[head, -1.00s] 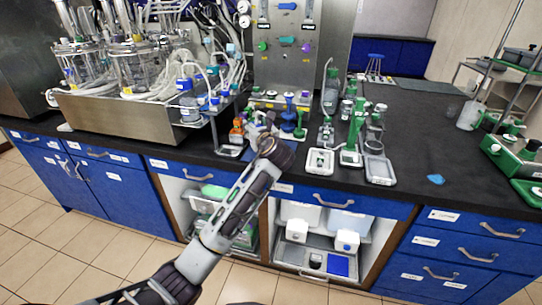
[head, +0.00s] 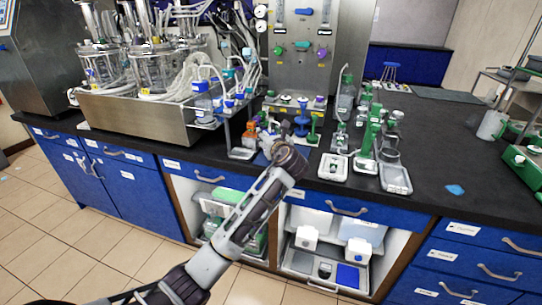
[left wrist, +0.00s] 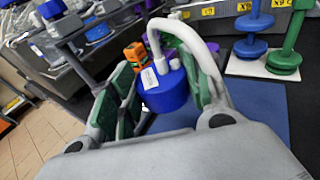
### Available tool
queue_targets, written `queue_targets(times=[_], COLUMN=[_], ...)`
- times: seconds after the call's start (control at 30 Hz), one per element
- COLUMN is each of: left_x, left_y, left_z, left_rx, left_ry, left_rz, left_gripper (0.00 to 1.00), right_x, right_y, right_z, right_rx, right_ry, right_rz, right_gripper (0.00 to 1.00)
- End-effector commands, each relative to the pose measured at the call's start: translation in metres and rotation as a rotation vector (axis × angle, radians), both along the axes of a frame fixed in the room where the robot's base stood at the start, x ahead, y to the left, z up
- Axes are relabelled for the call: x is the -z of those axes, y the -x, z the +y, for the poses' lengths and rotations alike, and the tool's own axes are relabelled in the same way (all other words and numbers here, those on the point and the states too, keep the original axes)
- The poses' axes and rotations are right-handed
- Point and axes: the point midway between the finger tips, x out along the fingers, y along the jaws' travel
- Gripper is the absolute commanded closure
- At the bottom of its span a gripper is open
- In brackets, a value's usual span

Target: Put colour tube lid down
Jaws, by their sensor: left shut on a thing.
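My left gripper (head: 270,134) reaches over the front of the black counter in the head view. In the left wrist view, the green-padded fingers of my left gripper (left wrist: 165,88) are shut on a blue lid (left wrist: 165,92) with a bent white tube and a small white label. A flat blue mat (left wrist: 258,112) lies under and to the right of the lid; whether the lid touches it I cannot tell. In the head view the wrist largely hides the lid, and a bit of the mat (head: 261,159) shows beside it. My right gripper is not in view.
Blue and green spool-like stands (left wrist: 250,45) are just beyond the mat. A metal tub (head: 135,120) with glass vessels stands left.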

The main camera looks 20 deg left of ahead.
Motion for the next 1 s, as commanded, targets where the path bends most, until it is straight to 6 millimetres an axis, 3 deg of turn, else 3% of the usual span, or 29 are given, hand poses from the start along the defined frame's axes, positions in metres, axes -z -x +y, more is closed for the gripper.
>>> queue_targets(times=[0.2,0.7,1.0], left_x=[0.032,0.039,0.068], left_y=[0.000,0.000,0.000], left_z=[0.000,0.000,0.000], left_rx=[-0.001,-0.001,-0.001], left_ry=[0.000,0.000,0.000], left_rz=[0.001,0.000,0.001], left_gripper=[0.70,0.70,0.70], right_x=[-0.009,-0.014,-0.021], right_y=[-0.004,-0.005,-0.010], right_z=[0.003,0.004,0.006], right_rx=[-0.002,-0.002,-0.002], right_ry=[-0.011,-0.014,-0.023], right_rz=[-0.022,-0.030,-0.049], right_gripper=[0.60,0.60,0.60])
